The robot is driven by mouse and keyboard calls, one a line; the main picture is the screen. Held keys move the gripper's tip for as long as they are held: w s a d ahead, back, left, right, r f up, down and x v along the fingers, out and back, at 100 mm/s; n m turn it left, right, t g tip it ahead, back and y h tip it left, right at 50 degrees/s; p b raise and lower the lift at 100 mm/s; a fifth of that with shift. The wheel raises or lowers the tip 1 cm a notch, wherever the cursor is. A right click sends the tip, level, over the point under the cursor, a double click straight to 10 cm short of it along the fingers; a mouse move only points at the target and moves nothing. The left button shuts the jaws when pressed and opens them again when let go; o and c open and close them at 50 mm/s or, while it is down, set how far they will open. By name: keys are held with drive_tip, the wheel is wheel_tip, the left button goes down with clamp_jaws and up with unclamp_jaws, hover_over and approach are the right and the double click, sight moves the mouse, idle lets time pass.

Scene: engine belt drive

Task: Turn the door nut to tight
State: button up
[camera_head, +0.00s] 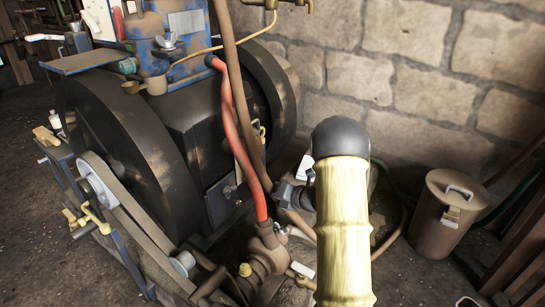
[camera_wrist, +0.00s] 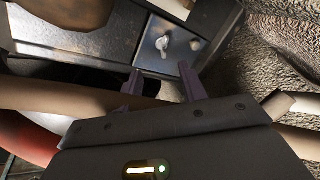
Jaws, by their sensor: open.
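The door nut (camera_wrist: 162,43) shows in the wrist view as a small pale winged knob on a grey metal plate, the door (camera_wrist: 150,60). My gripper (camera_wrist: 161,80) is open, its two dark fingers apart and pointing toward the plate. Nothing shows between the fingers, and the nut lies beyond their tips, apart from them. In the head view the door (camera_head: 221,199) is a dark plate low on the engine's side. The nut is too small to tell clearly there, with hoses and my arm near it.
A red hose (camera_head: 236,130) and a brown pipe (camera_head: 228,60) run down in front of the engine. Large flywheels (camera_head: 115,140) flank its body. A lidded brown bin (camera_head: 437,225) stands at the right by the stone wall (camera_head: 400,40). Some floor is clear near the bin.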

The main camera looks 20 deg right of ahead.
drive_tip(key=s+r+m+g+h+p, duration=0.1)
drive_tip(key=s+r+m+h+p, duration=0.1)
drive_tip(key=r+m+p, duration=0.3)
drive_tip(key=s+a+r+m+g+h+p, duration=0.1)
drive_tip(key=s+r+m+h+p, duration=0.2)
drive_tip(key=r+m, duration=0.7)
drive_tip(key=shift+s+a+h+p, duration=0.2)
drive_tip(key=shift+h+p, duration=0.7)
drive_tip(key=shift+p, duration=0.2)
